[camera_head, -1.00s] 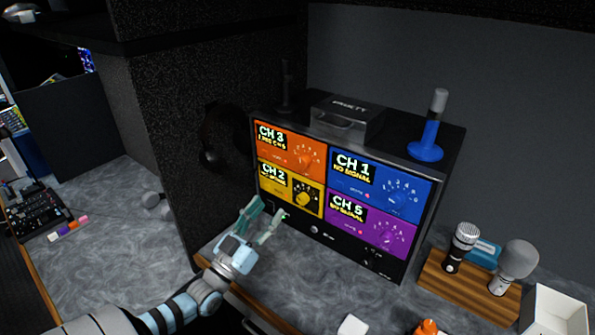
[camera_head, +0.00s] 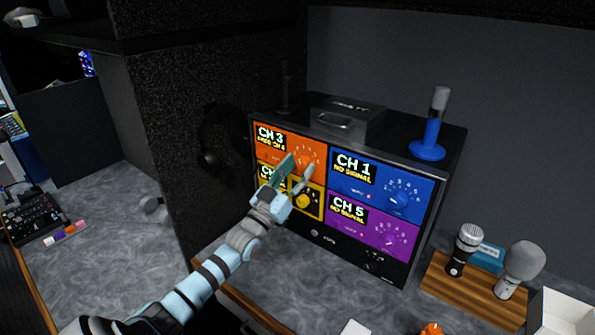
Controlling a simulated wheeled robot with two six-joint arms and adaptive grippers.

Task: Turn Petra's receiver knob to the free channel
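The receiver rack (camera_head: 349,243) stands on the counter with four coloured panels. The orange panel (camera_head: 313,143) at top left reads CH 3, with a second line I cannot read surely. The blue panel (camera_head: 410,174) reads CH 1 NO SIGNAL, and the purple panel (camera_head: 405,225) reads CH 5 NO SIGNAL. The yellow panel (camera_head: 315,208) is partly hidden by my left gripper. My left gripper (camera_head: 299,162) is open in front of the orange panel, its fingers near that panel's knob, which they partly cover; contact is unclear. The name on each panel is too small to read. My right gripper is out of view.
A blue antenna (camera_head: 430,137) and a dark case (camera_head: 345,120) sit on top of the rack. A wooden stand (camera_head: 472,292) with two microphones is at right, beside a white box (camera_head: 562,318). Headphones (camera_head: 218,143) hang on the dark wall at left.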

